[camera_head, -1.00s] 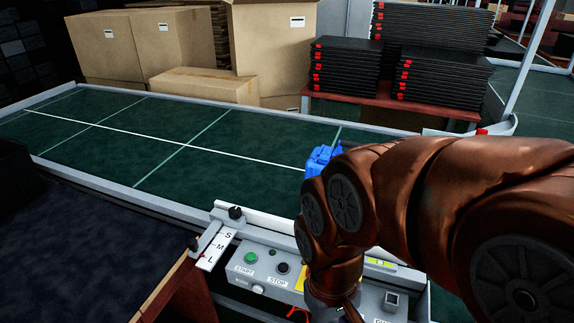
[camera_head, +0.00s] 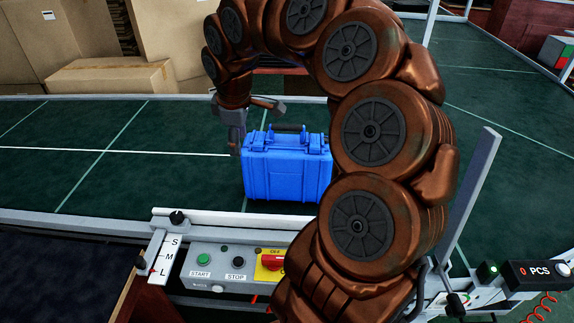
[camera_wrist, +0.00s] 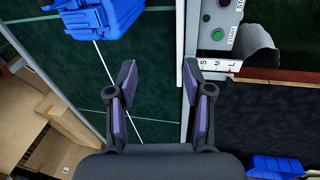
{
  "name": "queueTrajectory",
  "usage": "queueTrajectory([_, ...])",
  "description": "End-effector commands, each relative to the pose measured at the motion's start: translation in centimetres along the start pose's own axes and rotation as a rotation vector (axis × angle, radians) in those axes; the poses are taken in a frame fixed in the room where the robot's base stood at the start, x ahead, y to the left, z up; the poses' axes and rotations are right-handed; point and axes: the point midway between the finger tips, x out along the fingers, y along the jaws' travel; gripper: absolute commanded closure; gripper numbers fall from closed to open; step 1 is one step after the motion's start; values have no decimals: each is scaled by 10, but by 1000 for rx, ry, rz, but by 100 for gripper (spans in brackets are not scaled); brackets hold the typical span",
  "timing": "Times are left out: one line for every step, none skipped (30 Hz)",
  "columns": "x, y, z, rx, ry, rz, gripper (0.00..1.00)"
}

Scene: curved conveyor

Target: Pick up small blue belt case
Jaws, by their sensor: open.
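The blue belt case (camera_head: 285,175) stands on the green conveyor belt, its dark handle on top. Its right edge is hidden by my arm. In the wrist view, part of the blue case (camera_wrist: 100,22) shows at the upper left, outside the space between my fingers. My gripper (camera_head: 256,126) is at the case's upper left in the head view, partly covered by my arm. In the wrist view my gripper (camera_wrist: 160,72) has its two fingers spread with nothing between them. I cannot tell whether a finger touches the case.
The control panel (camera_head: 222,262) and pale rail stand in front of the case. Cardboard boxes (camera_head: 110,80) are behind the belt. The belt (camera_head: 150,185) is clear left of the case. Another blue object (camera_wrist: 275,167) shows at the wrist view's lower right.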

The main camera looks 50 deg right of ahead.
Motion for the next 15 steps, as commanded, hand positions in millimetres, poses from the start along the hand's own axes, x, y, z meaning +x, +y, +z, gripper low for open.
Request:
queueTrajectory([1, 30, 10, -1, -2, 17, 49])
queueTrajectory([3, 46, 18, -6, -6, 29, 49])
queueTrajectory([7, 65, 28, -10, -13, 42, 49])
queueTrajectory([10, 78, 37, -15, -21, 51, 49])
queueTrajectory([12, 89, 45, -17, -28, 59, 49])
queueTrajectory([14, 103, 57, -17, -37, 70, 49])
queueTrajectory([17, 112, 65, -17, -45, 76, 49])
queueTrajectory([19, 119, 72, -20, -53, 80, 49])
queueTrajectory([22, 126, 80, -21, -63, 84, 49])
queueTrajectory([24, 131, 85, -22, -68, 86, 49])
queueTrajectory([25, 135, 90, -21, -72, 88, 49])
queueTrajectory([26, 139, 95, -22, -78, 92, 49])
queueTrajectory([27, 141, 98, -23, -81, 94, 49])
queueTrajectory([28, 143, 100, -23, -82, 95, 49])
queueTrajectory([31, 144, 101, -23, -85, 95, 49])
